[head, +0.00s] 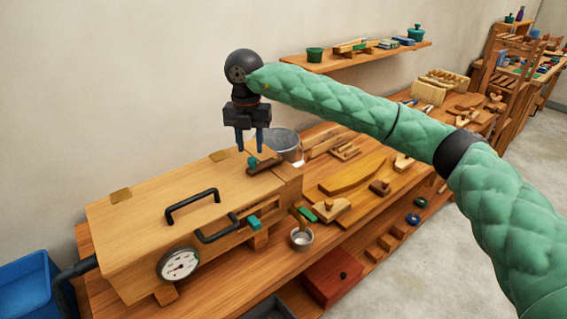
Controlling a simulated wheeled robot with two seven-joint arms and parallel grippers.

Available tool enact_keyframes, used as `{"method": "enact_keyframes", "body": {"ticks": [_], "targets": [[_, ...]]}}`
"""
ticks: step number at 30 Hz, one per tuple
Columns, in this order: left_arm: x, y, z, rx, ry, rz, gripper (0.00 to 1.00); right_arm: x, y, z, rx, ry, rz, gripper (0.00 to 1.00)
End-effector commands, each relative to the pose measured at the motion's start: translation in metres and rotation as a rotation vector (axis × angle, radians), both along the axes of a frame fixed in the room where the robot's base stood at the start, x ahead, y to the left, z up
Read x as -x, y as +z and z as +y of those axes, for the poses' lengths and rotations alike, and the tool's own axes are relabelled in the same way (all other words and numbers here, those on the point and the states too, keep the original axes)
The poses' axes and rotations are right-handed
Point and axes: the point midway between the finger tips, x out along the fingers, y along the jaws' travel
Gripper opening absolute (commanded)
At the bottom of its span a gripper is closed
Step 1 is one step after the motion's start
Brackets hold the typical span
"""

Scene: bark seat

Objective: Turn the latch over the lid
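A long wooden box (130,247) stands on the workbench, its flat wooden lid (150,200) lying shut on top. A black handle (193,205) is on the lid. A dark brown latch bar (266,165) with a small teal knob (253,161) sits at the lid's right end. My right gripper (252,149) points down just above the latch, its two dark blue fingers apart, with nothing visible between them. I cannot tell whether a fingertip touches the latch or knob. My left gripper is not in view.
A round gauge (179,265), a second black handle (218,229) and a teal piece (254,223) are on the box's front. A metal bucket (284,145) stands close behind the latch end. Wooden parts and tools cover the bench to the right. A shelf (365,55) hangs behind.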

Motion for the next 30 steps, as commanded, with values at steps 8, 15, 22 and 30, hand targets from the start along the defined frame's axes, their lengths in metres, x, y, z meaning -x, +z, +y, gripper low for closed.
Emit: {"method": "enact_keyframes", "body": {"ticks": [8,15,22,30], "targets": [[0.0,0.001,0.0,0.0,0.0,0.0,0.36,0.0,0.024,0.0,0.0,0.0,-0.001,0.35],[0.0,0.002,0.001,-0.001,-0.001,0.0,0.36,0.0,0.043,0.0,-0.001,0.0,-0.001,0.35],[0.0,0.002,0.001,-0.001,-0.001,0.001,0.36,0.0,0.049,0.0,0.0,0.0,0.001,0.35],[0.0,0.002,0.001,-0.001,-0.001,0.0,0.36,0.005,0.043,0.007,-0.032,0.019,0.015,0.35]]}}
